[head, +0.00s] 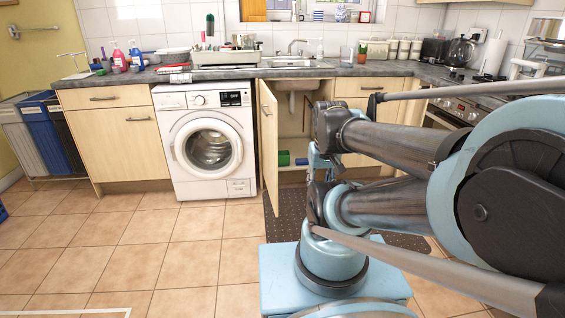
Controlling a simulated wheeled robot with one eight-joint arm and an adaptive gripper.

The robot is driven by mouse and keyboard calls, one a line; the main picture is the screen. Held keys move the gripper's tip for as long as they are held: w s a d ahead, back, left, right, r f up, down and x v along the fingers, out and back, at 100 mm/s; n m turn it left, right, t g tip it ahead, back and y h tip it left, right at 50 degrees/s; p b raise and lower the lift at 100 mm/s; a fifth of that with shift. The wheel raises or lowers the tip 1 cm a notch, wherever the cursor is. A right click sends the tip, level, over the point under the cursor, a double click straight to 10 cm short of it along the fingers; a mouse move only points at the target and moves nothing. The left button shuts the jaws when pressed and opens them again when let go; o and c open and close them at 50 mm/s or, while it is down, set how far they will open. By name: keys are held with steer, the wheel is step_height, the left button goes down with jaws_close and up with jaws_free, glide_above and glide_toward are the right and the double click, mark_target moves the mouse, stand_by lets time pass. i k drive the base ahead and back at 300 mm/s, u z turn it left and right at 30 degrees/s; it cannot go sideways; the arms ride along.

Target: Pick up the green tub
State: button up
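A green tub (284,158) lies on the floor of the open cupboard under the sink, just right of the open door. It looks like a short green cylinder, partly hidden by the door's edge. My arm fills the right of the head view and reaches in front of the cupboard. The end of my arm, with my gripper (318,160), seems to be the small light-blue part right of the tub. It appears apart from the tub. Its fingers are too small and covered to tell whether they are open or shut.
The open cupboard door (269,145) stands out to the tub's left. A small blue thing (302,161) lies right of the tub. A washing machine (205,143) stands left of the door. A dark mat (282,227) lies in front. The tiled floor at left is clear.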

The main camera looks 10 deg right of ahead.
mark_target(284, 157)
steer(key=i, duration=0.9)
steer(key=z, duration=0.05)
steer(key=k, duration=0.5)
steer(key=z, duration=0.95)
steer(key=i, duration=1.95)
steer(key=u, duration=0.1)
